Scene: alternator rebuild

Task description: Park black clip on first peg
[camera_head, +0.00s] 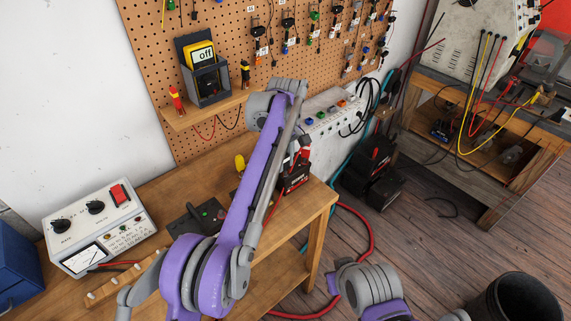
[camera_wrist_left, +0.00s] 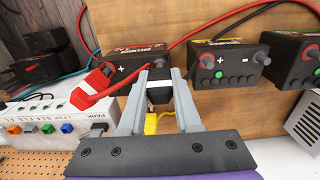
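In the left wrist view, a black clip (camera_wrist_left: 158,96) with a white band sits at the near battery's (camera_wrist_left: 128,66) right-hand terminal. My left gripper (camera_wrist_left: 159,77) has a finger against each side of it and looks shut on it. In the head view, my left arm hides the gripper and the clip. A wooden rail with pale pegs (camera_head: 91,295) lies on the bench at the lower left, partly behind my arm. I cannot tell which peg is first. My right gripper is not in view.
A red clip (camera_wrist_left: 92,86) with a red cable is left of the black clip, beside the battery's plus side. A second battery (camera_wrist_left: 230,62) stands to the right. A white meter box (camera_head: 98,226) stands behind the rail. A white switch box (camera_head: 325,112) is by the pegboard.

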